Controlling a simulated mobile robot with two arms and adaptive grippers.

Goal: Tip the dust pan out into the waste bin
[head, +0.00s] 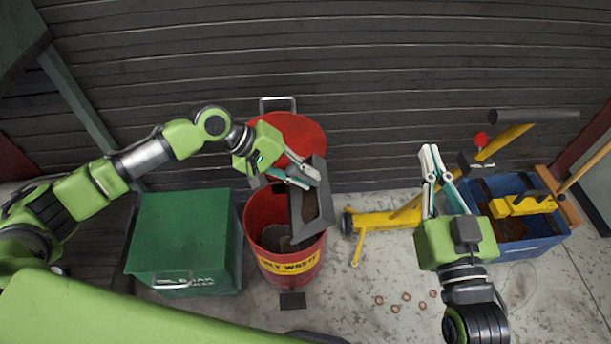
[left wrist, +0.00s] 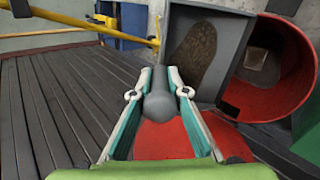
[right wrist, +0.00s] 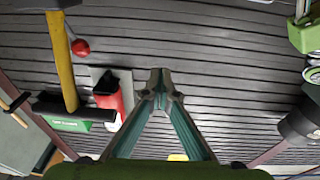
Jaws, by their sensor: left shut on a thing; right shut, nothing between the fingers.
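The grey dust pan (head: 326,199) is held tilted over the right part of the waste bin's mouth in the head view. Brown dust (left wrist: 196,52) lies in the pan (left wrist: 233,45) in the left wrist view. My left gripper (head: 296,179) is shut on the pan's dark handle (left wrist: 158,104). The red waste bin (head: 290,268) has a yellow label, and its lid (head: 298,132) stands open behind. Inside the bin (left wrist: 290,75) a pale piece (left wrist: 255,58) shows. My right gripper (head: 430,155) is shut and empty, well right of the bin.
A green lidded box (head: 185,235) stands just left of the bin. A yellow stand (head: 388,220) and a blue crate (head: 545,238) with a yellow tool are to the right. Several small copper-coloured rings (head: 406,297) lie on the floor in front. A slatted wall is behind.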

